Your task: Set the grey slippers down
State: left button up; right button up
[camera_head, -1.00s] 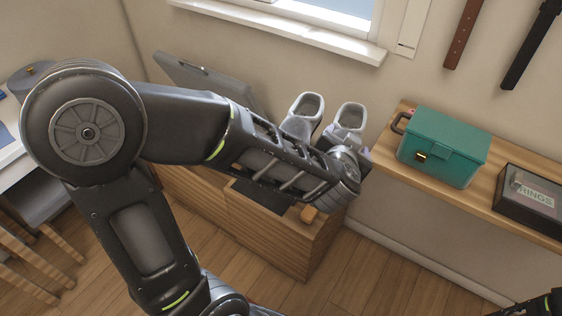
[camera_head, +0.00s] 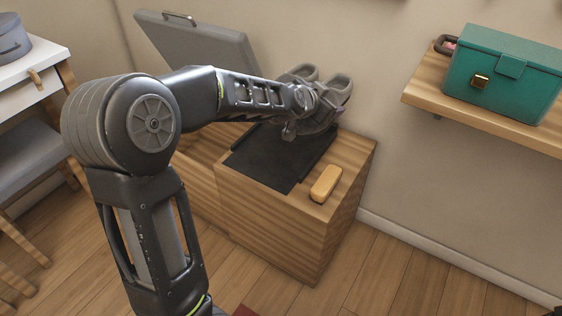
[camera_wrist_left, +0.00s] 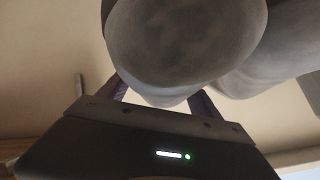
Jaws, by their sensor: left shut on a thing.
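The pair of grey slippers (camera_head: 337,88) is at the back of the wooden bench, toes toward me, openings up. They also fill the top of the left wrist view (camera_wrist_left: 185,40). My left gripper (camera_head: 308,118) is shut on them; its fingers are mostly hidden behind my wrist and the slippers. In the left wrist view the two dark fingers (camera_wrist_left: 163,97) reach up to the slippers' undersides. The slippers are over the back part of a black mat (camera_head: 265,160) on the bench top. I cannot tell whether they touch it. My right gripper is not in view.
The wooden bench (camera_head: 265,225) has a raised grey lid (camera_head: 205,50) at its left. A yellow-orange block (camera_head: 326,183) lies at the right of its top. A wall shelf (camera_head: 430,95) with a green box (camera_head: 505,75) is at right. The mat's front is clear.

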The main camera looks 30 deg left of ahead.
pick_arm(q)
jog(key=a+f+b, duration=0.5)
jog(key=a+f, duration=0.2)
jog(key=f, duration=0.2)
jog(key=shift+s+a, duration=0.2)
jog(key=shift+s, duration=0.05)
notch_tip(320, 180, down, 5)
jog(key=b, duration=0.3)
jog(key=shift+f, duration=0.1)
jog(key=shift+f+b, duration=1.4)
jog(key=shift+f, duration=1.05)
jog(key=shift+f, duration=0.1)
